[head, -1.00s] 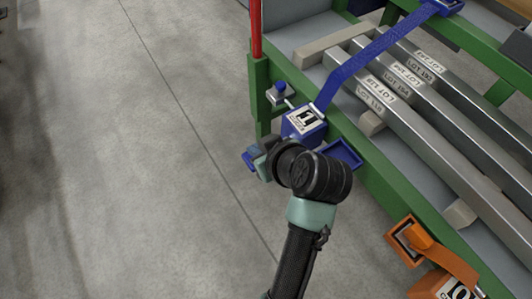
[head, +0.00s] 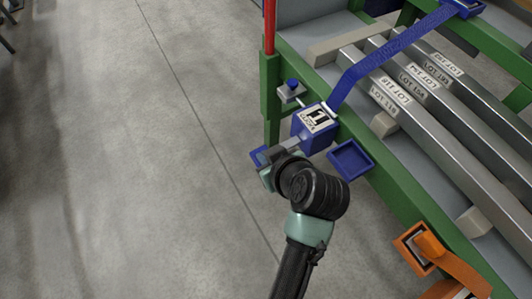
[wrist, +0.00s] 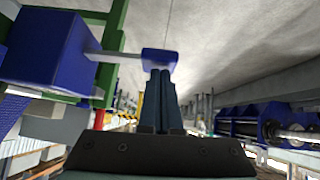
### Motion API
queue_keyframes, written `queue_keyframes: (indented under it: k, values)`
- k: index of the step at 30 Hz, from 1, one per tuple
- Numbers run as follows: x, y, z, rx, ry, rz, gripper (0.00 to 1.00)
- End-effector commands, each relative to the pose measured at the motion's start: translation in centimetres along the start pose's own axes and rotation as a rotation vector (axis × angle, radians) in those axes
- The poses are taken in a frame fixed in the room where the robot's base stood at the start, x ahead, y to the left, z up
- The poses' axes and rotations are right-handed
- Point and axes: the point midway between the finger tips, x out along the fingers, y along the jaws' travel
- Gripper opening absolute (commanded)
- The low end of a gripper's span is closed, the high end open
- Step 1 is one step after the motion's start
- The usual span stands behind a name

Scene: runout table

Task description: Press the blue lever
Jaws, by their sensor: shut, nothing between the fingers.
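The blue lever is a grey rod with a blue end pad (head: 258,155), reaching left from the blue box labelled 1 (head: 310,140) at the green table's corner. In the wrist view the lever's blue pad (wrist: 160,60) is just beyond my fingertips, its rod running left to the blue box (wrist: 42,42). My gripper (wrist: 160,74) is shut and empty, its fingertips overlapping the pad's lower edge in the picture. I cannot tell whether they touch. In the head view my gripper (head: 265,176) is beside the pad, partly hidden by my wrist.
A blue strap (head: 392,55) runs from the box over several metal bars (head: 440,125) on the green-framed table (head: 385,185). A blue tray (head: 350,160) and an orange fitting (head: 425,245) sit along its near edge. The floor (head: 120,150) at left is clear.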

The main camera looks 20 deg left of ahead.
Motion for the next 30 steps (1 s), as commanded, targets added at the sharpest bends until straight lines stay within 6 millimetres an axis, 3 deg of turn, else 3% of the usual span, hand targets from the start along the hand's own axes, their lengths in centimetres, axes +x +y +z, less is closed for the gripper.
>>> queue_keyframes:
  k: [20,30]
  values:
    - [3.5,-0.9,3.5,-0.298,-0.003,0.293,0.00]
    - [4.2,-0.6,4.3,-0.298,-0.003,0.295,0.00]
